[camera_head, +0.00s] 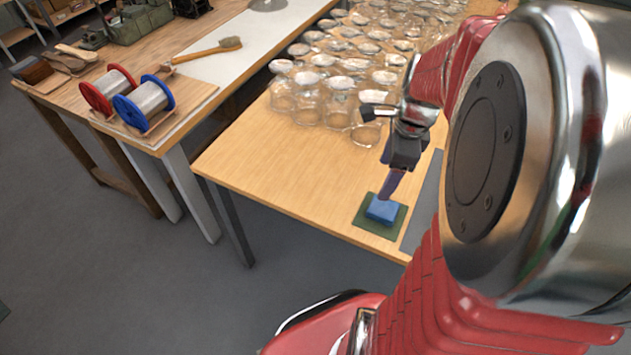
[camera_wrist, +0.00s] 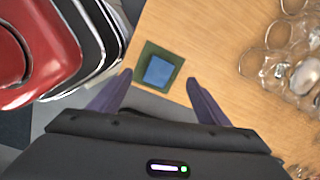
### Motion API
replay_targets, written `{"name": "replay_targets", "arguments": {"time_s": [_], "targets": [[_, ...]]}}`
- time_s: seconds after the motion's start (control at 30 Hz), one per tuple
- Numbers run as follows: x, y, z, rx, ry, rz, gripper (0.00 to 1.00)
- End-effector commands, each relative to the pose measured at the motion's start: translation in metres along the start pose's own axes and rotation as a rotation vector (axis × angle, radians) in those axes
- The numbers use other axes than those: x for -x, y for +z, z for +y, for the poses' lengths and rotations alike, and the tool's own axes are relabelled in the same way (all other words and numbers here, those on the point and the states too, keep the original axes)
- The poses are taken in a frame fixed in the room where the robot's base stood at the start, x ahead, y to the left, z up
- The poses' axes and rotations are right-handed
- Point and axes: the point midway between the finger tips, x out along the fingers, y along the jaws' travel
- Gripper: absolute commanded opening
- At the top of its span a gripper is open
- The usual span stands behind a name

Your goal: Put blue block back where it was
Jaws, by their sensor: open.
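The blue block (camera_head: 382,209) lies on a dark green square mat (camera_head: 365,222) near the front corner of the wooden table. In the wrist view the block (camera_wrist: 158,71) sits within the green mat (camera_wrist: 143,57), with a green border showing around it. My gripper (camera_head: 386,192) is above the block, pointing down. In the wrist view my gripper's two purple fingers (camera_wrist: 158,82) are spread wide and empty, with the block showing between and beyond them. The head view does not show clearly how high the fingertips are above the block.
Many glass jars (camera_head: 337,105) crowd the table behind my gripper. A grey strip (camera_head: 424,200) lies right of the mat. The table's front edge is close to the mat. Red and blue wire spools (camera_head: 147,102) and a brush (camera_head: 210,50) are on another bench.

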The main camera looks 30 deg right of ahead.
Motion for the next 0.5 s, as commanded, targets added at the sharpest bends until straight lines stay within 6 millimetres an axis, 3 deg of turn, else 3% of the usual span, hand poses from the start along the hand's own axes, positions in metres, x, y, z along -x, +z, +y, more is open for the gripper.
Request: {"name": "replay_targets", "arguments": {"time_s": [0.2,0.5], "targets": [[0.032,0.054,0.023,0.509,-0.084,0.021,0.7],[0.067,0.111,0.068,1.205,-0.198,0.08,0.7]]}}
